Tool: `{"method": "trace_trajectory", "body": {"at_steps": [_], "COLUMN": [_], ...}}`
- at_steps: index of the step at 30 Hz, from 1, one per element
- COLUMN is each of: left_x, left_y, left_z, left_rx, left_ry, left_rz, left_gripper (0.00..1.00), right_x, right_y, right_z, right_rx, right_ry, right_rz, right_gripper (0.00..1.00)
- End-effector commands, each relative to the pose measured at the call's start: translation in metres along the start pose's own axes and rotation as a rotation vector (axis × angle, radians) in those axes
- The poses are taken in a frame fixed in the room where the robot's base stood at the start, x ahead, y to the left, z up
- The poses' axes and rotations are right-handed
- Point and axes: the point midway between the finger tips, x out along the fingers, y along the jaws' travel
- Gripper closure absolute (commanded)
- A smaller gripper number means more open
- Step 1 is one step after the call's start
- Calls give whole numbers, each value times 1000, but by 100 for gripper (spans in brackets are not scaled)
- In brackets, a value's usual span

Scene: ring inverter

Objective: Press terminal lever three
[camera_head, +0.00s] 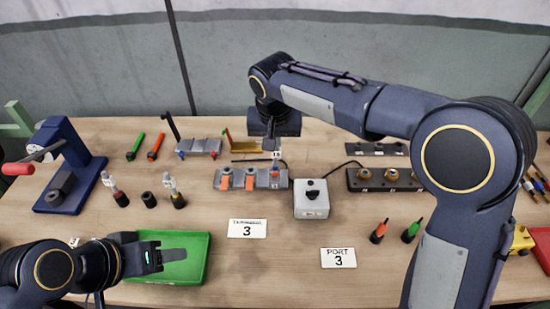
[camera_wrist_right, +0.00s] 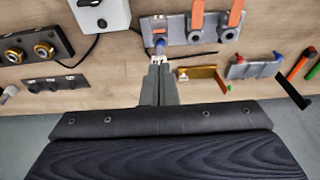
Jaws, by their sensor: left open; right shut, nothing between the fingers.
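The grey terminal block (camera_head: 232,184) stands mid-table and also shows in the right wrist view (camera_wrist_right: 178,28). Two orange levers show on it, the left one (camera_head: 226,180) and the middle one (camera_head: 250,180). My right gripper (camera_head: 271,143) is shut and empty, pointing at that position. In the right wrist view its fingertips (camera_wrist_right: 160,63) overlap the tag; contact cannot be told. My left gripper (camera_head: 172,256) is open above the green tray (camera_head: 203,262).
A white box with a black knob (camera_head: 311,198) stands right of the block. A port block with brass rings (camera_head: 365,181) is farther right. Cards marked TERMINAL 3 (camera_head: 247,229) and PORT 3 (camera_head: 338,258) lie in front. A blue press (camera_head: 68,165) stands left.

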Motion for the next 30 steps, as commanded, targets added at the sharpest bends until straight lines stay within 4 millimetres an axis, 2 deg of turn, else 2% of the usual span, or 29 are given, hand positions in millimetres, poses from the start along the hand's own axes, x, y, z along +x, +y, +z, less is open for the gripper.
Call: {"method": "trace_trajectory", "body": {"at_steps": [14, 30], "left_x": [-1, -11], "left_y": [0, 5], "left_z": [0, -6], "left_rx": [0, 0], "left_ry": [0, 0], "left_rz": [0, 0], "left_gripper": [51, 51], "right_x": [7, 91], "right_y": [-2, -2], "right_z": [-1, 0], "right_rx": [-1, -2], "right_ry": [0, -2], "right_rz": [4, 5], "right_gripper": [100, 100]}}
